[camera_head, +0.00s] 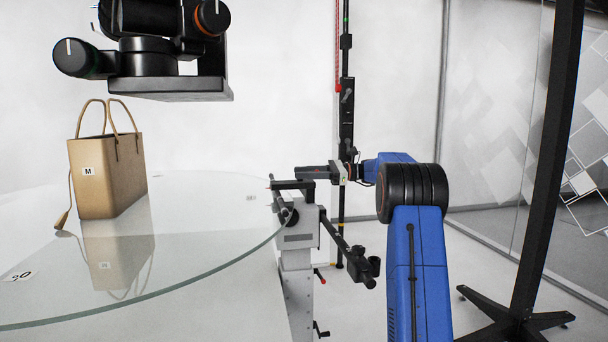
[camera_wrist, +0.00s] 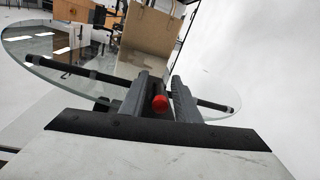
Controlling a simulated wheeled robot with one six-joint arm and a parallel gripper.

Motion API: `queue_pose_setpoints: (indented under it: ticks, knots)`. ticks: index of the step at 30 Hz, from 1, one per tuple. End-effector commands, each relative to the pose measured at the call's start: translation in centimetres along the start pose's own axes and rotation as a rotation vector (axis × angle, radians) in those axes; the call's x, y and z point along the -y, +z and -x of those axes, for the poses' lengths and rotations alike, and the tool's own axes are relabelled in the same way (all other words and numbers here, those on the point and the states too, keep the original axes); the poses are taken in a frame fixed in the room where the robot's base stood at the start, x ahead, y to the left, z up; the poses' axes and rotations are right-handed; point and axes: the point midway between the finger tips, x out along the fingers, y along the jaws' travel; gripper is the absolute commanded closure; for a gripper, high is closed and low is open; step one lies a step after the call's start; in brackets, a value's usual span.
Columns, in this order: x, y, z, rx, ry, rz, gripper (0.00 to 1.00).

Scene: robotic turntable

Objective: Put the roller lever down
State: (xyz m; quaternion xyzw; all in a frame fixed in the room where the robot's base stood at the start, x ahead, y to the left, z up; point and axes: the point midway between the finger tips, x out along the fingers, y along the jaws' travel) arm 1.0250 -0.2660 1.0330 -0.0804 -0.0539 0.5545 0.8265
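My gripper (camera_head: 290,184) is at the right edge of the glass turntable, over the top of a grey roller stand (camera_head: 296,238). In the wrist view its two dark fingers (camera_wrist: 167,98) are apart. A red-tipped lever end (camera_wrist: 159,103) shows between them, close to the left finger, with a gap on the right. I take this to be the roller lever; its rest is hidden by the fingers. A black roller bar (camera_wrist: 85,73) crosses behind the fingers.
The glass turntable (camera_head: 210,230) carries a tan bag (camera_head: 107,175) marked M, left of the stand. A black upright with a spread foot (camera_head: 515,325) stands at the right. A thin black vertical pole (camera_head: 346,120) rises behind my gripper.

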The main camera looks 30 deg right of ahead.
Motion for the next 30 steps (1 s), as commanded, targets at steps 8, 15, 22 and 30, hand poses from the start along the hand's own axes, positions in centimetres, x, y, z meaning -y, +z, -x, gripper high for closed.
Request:
queue_pose_setpoints:
  ticks: [8, 15, 22, 30]
  knots:
    - [0.00, 0.03, 0.02, 0.000, 0.000, 0.000, 1.00]
    - [-0.03, 0.07, 0.02, -0.001, -0.008, 0.001, 1.00]
    - [-0.21, 0.19, 0.00, -0.016, -0.083, 0.001, 1.00]
    - [-0.58, 0.32, -0.12, -0.056, -0.285, 0.001, 1.00]
